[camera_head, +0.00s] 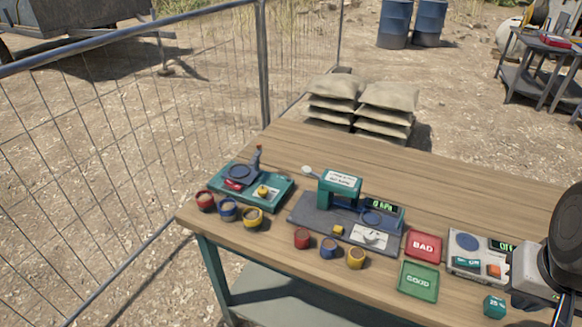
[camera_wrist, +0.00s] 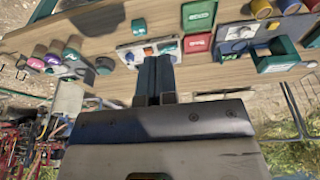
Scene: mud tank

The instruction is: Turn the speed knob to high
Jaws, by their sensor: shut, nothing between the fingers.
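No readable label marks the speed knob, so I cannot tell which control it is. A small yellow knob (camera_head: 263,191) sits on the teal machine (camera_head: 276,203) at the table's left end. A white device (camera_head: 459,269) near the right has a blue disc, an orange-red control (camera_head: 493,270) and a display partly hidden by my arm. The white device (camera_wrist: 121,53) and its orange control (camera_wrist: 148,51) also show in the wrist view. My gripper (camera_wrist: 157,60) is shut and empty, its dark fingers pointing towards the white device, apparently apart from it. Its fingertips are not clear in the head view.
A red BAD tray (camera_head: 422,245) and green GOOD tray (camera_head: 418,281) lie left of the white device. A teal press (camera_head: 340,186) stands mid-table with small cups in front. A teal cube (camera_head: 494,306) sits near the front edge. The table's back strip is clear.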

